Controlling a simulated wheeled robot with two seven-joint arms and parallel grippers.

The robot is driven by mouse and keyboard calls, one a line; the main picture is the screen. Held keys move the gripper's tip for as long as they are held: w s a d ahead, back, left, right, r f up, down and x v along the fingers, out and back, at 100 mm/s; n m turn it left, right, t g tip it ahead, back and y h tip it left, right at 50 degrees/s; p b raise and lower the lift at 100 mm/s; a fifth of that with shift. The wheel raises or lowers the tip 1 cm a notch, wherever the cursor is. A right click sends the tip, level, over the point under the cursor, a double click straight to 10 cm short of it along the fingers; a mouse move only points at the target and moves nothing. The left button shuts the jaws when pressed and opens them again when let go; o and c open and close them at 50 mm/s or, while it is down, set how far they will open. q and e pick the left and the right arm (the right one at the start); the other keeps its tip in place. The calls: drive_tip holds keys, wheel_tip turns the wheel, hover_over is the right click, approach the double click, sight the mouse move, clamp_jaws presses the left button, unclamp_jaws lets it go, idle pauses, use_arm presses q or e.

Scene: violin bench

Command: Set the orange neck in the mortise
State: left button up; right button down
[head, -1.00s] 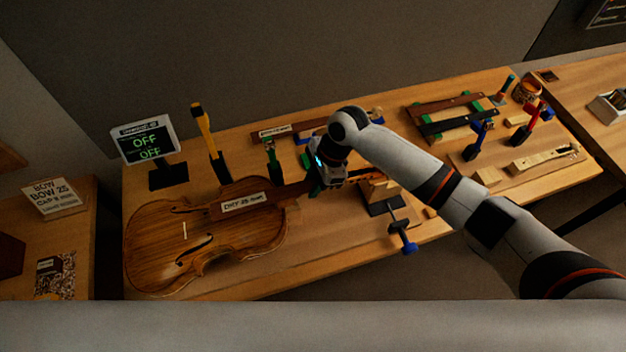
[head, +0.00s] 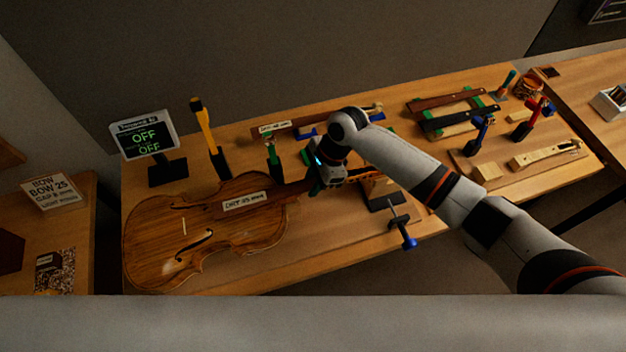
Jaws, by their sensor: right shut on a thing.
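The violin body (head: 170,252) lies face up at the left of the bench. My right gripper (head: 318,182) is shut on the neck, just right of the body. A little of the orange neck (head: 360,173) shows to the right of the gripper, above a small stand. I cannot tell whether the neck's heel touches the body or sits in the mortise. My left gripper is not in view.
A small stand (head: 384,200) with a blue-ended clamp (head: 409,243) is at the front edge. A green-handled tool (head: 273,155), a yellow-handled tool (head: 206,130) and a display reading OFF (head: 147,137) stand behind. Another labelled neck (head: 300,125) lies at the back.

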drive_tip(key=shift+p, duration=0.45)
drive_tip(key=c, duration=1)
unclamp_jaws()
drive_tip(key=shift+c, duration=0.2)
drive_tip(key=b+v, duration=0.3)
drive_tip(key=v, duration=0.7)
drive_tip(key=shift+w+d+r, duration=0.1)
drive_tip(key=shift+w+r, duration=0.05)
drive_tip(key=shift+r, duration=0.2)
drive_tip(key=shift+d+r, duration=0.2)
drive_tip(key=shift+r, duration=0.4)
drive_tip(key=shift+f, duration=0.1)
